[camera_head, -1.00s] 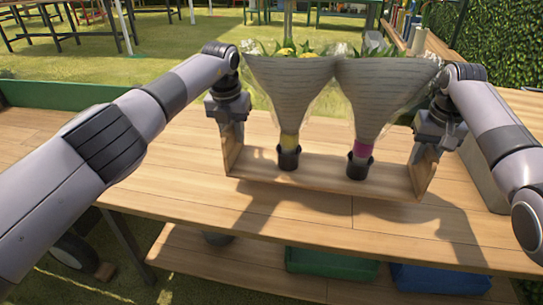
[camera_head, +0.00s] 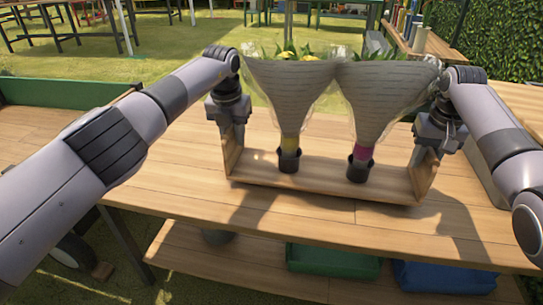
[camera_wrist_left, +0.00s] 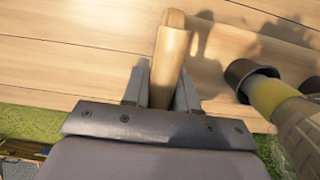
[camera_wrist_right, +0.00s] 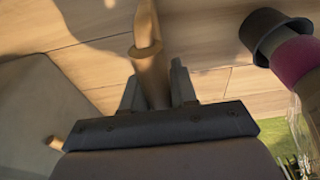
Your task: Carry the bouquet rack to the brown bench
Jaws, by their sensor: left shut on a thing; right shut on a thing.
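The bouquet rack (camera_head: 325,178) is a light wooden tray with upright end boards and two dark cups. Each cup holds a bouquet in grey wrapping, the left (camera_head: 290,90) with a yellow stem wrap, the right (camera_head: 383,95) with a magenta one. My left gripper (camera_head: 232,135) is shut on the rack's left end handle, shown between its fingers in the left wrist view (camera_wrist_left: 168,75). My right gripper (camera_head: 438,140) is shut on the right end handle (camera_wrist_right: 147,60). The rack is level above a brown wooden table (camera_head: 200,215); any gap beneath is hard to judge. I cannot tell which surface is the brown bench.
A lower shelf (camera_head: 230,270) holds a green crate (camera_head: 332,262) and a blue crate (camera_head: 440,278). Another wooden surface with a green back board (camera_head: 55,95) is at left. A bench with bottles (camera_head: 420,38) stands back right, before a hedge (camera_head: 500,40). Grass lies behind.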

